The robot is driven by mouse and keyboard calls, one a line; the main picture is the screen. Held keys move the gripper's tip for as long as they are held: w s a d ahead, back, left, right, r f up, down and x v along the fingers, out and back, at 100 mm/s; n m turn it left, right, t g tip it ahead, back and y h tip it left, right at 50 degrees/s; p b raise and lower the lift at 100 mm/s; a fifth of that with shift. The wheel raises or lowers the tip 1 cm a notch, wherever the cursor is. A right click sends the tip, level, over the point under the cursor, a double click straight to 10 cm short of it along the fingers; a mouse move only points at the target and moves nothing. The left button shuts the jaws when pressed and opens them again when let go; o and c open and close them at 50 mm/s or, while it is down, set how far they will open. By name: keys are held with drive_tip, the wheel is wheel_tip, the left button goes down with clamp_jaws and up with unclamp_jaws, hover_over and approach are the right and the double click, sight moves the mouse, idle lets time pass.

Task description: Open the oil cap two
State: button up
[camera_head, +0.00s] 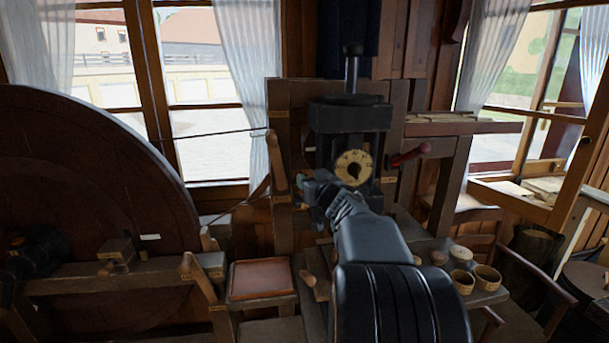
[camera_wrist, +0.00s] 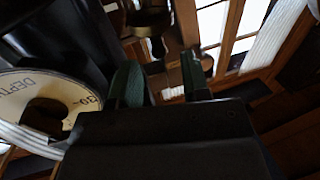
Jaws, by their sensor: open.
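My gripper (camera_head: 318,188) is in front of the dark machine head, just left of and below its round depth dial (camera_head: 354,167). In the wrist view, my gripper (camera_wrist: 160,75) has its two dark green fingers apart, with nothing held between them. The dial (camera_wrist: 28,88) shows close at the left there. Beyond the fingertips, a dark, brass-toned round part (camera_wrist: 150,22) shows at the top, with a gap between. I cannot tell whether it is oil cap two. No oil cap can be made out clearly in the head view; my arm hides part of the machine.
A red-handled lever (camera_head: 410,154) sticks out right of the dial. A large dark wheel (camera_head: 85,200) fills the left. A reddish tray (camera_head: 261,279) lies low at centre left. Small round containers (camera_head: 487,278) stand on a bench at the right.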

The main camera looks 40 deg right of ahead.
sight(305, 174)
drive_tip(key=shift+w+d, duration=0.15)
drive_tip(key=shift+w, duration=0.75)
drive_tip(key=shift+w+d, duration=0.15)
drive_tip(key=shift+w, duration=0.75)
drive_tip(key=shift+c, duration=0.4)
clamp_jaws()
